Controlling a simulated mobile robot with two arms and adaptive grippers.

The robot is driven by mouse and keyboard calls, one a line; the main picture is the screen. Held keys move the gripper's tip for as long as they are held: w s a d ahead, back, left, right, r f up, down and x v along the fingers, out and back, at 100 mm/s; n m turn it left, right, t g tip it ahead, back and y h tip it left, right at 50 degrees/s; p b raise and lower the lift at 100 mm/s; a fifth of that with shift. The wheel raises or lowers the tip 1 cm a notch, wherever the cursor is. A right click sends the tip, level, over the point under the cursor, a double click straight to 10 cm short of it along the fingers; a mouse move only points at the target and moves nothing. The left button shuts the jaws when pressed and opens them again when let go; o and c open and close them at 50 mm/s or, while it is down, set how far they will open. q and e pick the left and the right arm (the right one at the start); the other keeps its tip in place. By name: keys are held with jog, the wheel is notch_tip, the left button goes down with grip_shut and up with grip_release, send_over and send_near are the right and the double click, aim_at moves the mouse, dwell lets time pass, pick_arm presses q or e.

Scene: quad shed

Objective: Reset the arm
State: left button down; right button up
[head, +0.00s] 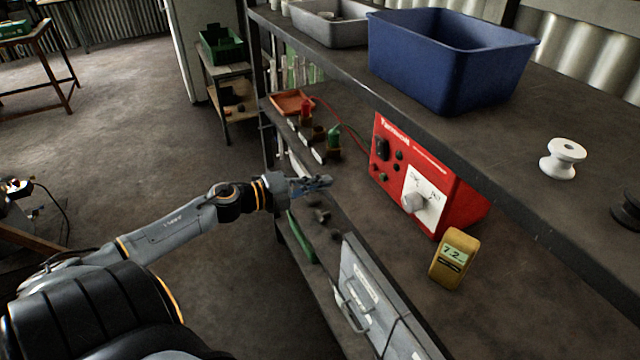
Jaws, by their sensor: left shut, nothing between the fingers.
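My left arm comes in from the lower left and reaches toward the shelf unit. My left gripper (318,183) is shut and empty. It is at the front edge of the middle shelf, left of the red Farmboost box (426,172) and apart from it. The red box has a white dial panel with a knob. A yellow meter (455,258) stands in front of it, with a display that seems to read 7.2. My right gripper is not in view.
A blue bin (450,85), a grey tray (318,28) and a white spool insulator (563,158) are on the top shelf. An orange tray (292,103) and small red and green-topped items are on the middle shelf. A grey case (362,292) stands below. The floor (140,130) at left is open.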

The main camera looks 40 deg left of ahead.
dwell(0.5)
pick_arm(q)
jog(key=s+a+f+n+y, duration=0.25)
jog(key=a+f+n, duration=0.2)
jog(key=f, duration=0.55)
jog(key=s+a+f+n+y, duration=0.25)
jog(key=f+n+y, duration=0.2)
jog(key=f, duration=0.55)
jog(key=s+d+f+n+g+y, duration=0.1)
jog(key=s+f+n+g, duration=0.15)
jog(key=s+f, duration=0.4)
jog(key=s+d+f+n+g, duration=0.1)
jog(key=s+f+n+g, duration=0.15)
jog(key=f, duration=0.75)
jog(key=s+d+f+n+g, duration=0.4)
jog(key=s+d+f, duration=0.3)
jog(key=s+f, duration=0.55)
jog(key=s+d+f+n+g, duration=0.1)
jog(key=s+d+f, duration=0.3)
jog(key=s+d, duration=0.4)
jog(key=s+d+f+n+g+h, duration=0.1)
jog(key=s+d+f+g, duration=0.3)
jog(key=s+d, duration=0.4)
jog(key=shift+s+f+h, duration=0.3)
jog(key=shift+s+f, duration=0.15)
jog(key=shift+s, duration=0.4)
